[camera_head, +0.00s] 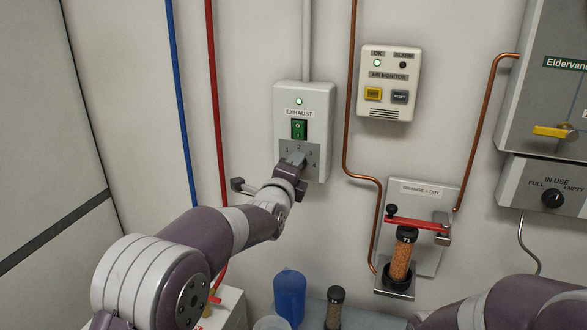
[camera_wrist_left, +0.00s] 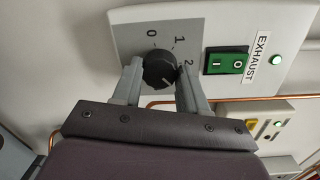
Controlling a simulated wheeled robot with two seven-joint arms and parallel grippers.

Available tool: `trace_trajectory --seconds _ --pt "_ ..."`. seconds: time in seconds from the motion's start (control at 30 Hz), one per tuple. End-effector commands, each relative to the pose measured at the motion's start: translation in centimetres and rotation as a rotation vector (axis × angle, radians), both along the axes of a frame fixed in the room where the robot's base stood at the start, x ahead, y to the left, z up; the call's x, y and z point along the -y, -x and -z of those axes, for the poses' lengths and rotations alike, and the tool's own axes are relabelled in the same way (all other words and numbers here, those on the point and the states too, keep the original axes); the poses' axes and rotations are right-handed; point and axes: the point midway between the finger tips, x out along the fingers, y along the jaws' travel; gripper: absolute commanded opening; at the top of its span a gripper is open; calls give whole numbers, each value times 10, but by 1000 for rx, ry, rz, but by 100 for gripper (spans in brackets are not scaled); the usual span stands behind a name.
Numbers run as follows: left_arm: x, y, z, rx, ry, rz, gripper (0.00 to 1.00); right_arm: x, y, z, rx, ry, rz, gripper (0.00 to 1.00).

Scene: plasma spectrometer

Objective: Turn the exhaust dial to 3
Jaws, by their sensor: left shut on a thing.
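The exhaust box (camera_head: 318,102) is a pale unit on the wall with a green switch (camera_head: 299,129), a lit green lamp and a grey numbered dial plate low down. My left gripper (camera_head: 294,160) is at this plate and hides the dial in the head view; several numerals show around it. In the left wrist view the black round exhaust dial (camera_wrist_left: 159,69) sits between the two grey fingers of my left gripper (camera_wrist_left: 160,84), shut on it. The numerals 0, 1 and 2 show there. I cannot tell which number the dial points to. My right gripper is out of view.
An air monitor (camera_head: 390,82) and a copper pipe (camera_head: 350,110) are right of the exhaust box. A red-handled holder with an orange-filled column (camera_head: 401,255) is lower right. Blue and red pipes run down the wall at left. A blue container (camera_head: 289,294) stands below.

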Motion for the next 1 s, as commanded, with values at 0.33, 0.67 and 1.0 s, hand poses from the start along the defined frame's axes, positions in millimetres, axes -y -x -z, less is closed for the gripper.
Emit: trace_trajectory --seconds 0.33,0.67,1.0 --pt "0 0 -6 19 -19 -1 12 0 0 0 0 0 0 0" --pt "0 0 -5 17 -18 0 68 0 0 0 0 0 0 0" --pt "-2 8 -2 12 -20 0 68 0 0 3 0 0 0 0"
